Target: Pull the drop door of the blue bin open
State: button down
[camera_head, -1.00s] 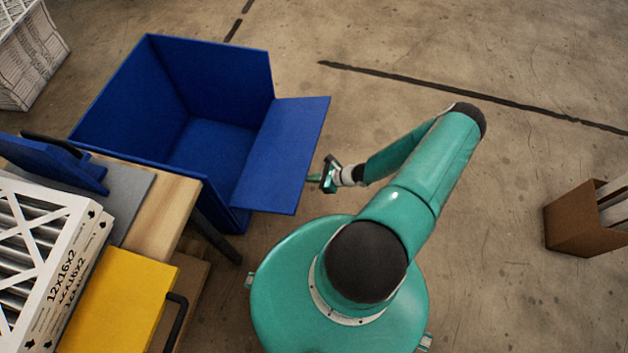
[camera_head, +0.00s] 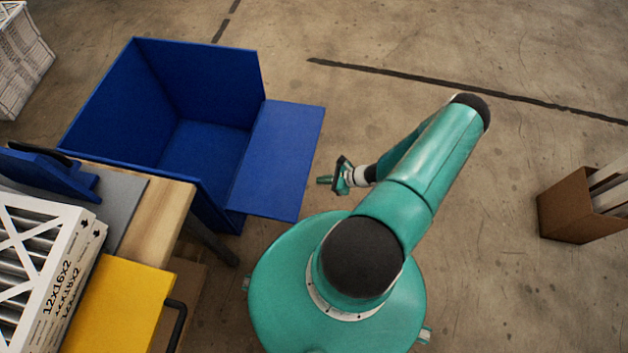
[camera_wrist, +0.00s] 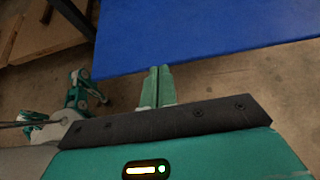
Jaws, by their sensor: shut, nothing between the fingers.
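The blue bin (camera_head: 195,65) stands open-topped at the upper left of the head view. Its drop door (camera_head: 277,160) is swung down and sticks out to the right, so the bin's right side is open. The door also fills the top of the wrist view (camera_wrist: 200,30). My gripper (camera_head: 325,180) is just right of the door's outer edge, with a small gap of floor between them. In the wrist view my fingertips (camera_wrist: 161,72) are together, empty, and close to the door's edge.
A workbench (camera_head: 165,215) with boxed filters (camera_head: 50,260) and a yellow case (camera_head: 115,305) is at the lower left. A cardboard box (camera_head: 567,208) stands at the right. White filters (camera_head: 22,60) are at the far left.

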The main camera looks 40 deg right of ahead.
jog(key=shift+v, duration=1.85)
jog(key=shift+r, duration=0.2)
jog(key=w+a+r+n+g+h, duration=0.1)
jog(key=w+a+r+n+g, duration=0.3)
jog(key=r, duration=0.7)
jog(key=w+r+n+g, duration=0.1)
jog(key=w+r+n, duration=0.2)
jog(key=r+n, duration=0.65)
jog(key=w+a+r+n+g+h, duration=0.1)
jog(key=w+a+r+n+g, duration=0.15)
jog(key=r, duration=1.15)
jog(key=s+a+r+n+h, duration=0.25)
jog(key=a+r+n, duration=0.5)
jog(key=r, duration=0.75)
jog(key=s+a+r+n+t+h, duration=0.2)
jog(key=s+a+r+n+t, duration=0.2)
jog(key=s+a+r, duration=0.6)
jog(key=shift+r+n, duration=0.4)
jog(key=shift+n, duration=0.05)
